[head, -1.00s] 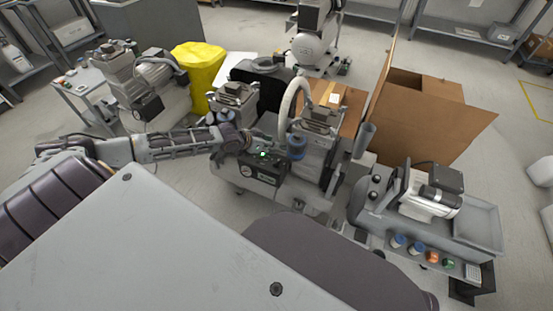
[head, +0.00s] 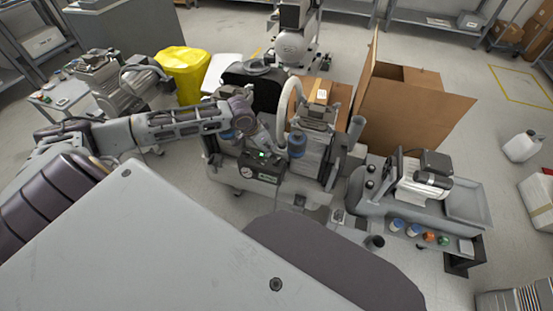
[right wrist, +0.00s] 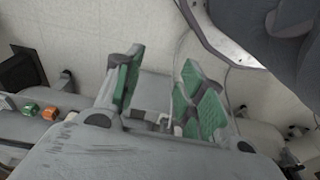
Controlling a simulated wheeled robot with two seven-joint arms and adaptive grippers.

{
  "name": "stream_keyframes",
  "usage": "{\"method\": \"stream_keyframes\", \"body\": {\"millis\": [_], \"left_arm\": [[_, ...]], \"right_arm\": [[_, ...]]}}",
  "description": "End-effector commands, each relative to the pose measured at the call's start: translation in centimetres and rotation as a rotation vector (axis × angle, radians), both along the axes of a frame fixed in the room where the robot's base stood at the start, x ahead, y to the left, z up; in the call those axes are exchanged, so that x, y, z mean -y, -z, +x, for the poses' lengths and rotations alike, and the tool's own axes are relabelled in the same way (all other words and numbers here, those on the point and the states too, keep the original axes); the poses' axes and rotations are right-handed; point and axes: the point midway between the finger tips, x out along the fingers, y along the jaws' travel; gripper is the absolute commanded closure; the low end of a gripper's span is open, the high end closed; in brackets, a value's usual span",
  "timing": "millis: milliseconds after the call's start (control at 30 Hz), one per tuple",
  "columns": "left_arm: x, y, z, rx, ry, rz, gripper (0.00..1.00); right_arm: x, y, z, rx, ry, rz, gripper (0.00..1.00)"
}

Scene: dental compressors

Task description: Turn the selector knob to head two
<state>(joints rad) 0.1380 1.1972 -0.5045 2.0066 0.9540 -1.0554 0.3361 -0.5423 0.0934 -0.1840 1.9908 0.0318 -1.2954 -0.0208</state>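A dark control box (head: 261,167) with a round gauge and a green label sits on the front of the middle compressor (head: 290,190). A small green-lit part (head: 262,155) shows on its top; I cannot make out the selector knob or its setting. My left gripper (head: 264,141) is just behind and above the box, pointing down to the right. Its fingers are too small to tell open from shut, and I cannot tell whether it touches anything. My right gripper (right wrist: 162,62) has its green-padded fingers spread, with nothing between them; it is hidden in the head view.
A second compressor (head: 425,205) with coloured caps stands at the right. A white hose (head: 289,98) and blue filters (head: 297,145) stand close to my left gripper. A cardboard box (head: 415,110), a yellow bin (head: 184,72) and another compressor (head: 120,85) stand behind.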

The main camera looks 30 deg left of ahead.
Motion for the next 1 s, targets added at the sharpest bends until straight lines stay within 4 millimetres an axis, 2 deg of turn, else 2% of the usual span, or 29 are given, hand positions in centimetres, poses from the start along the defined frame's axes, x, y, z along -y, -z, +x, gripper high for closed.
{"method": "stream_keyframes", "body": {"millis": [467, 767, 1000], "left_arm": [[0.1, 0.6, 0.2, 0.001, -0.001, -0.001, 0.67], [0.4, 2.8, 1.1, 0.001, -0.001, -0.002, 0.67], [0.7, 5.5, 2.1, 0.001, -0.001, -0.003, 0.67]], "right_arm": [[0.0, -0.5, 0.8, 0.019, 0.001, 0.002, 0.60], [-0.3, -0.8, 0.4, 0.023, 0.001, 0.011, 0.60], [-0.5, -2.1, 1.0, 0.048, -0.001, 0.022, 0.60]]}}
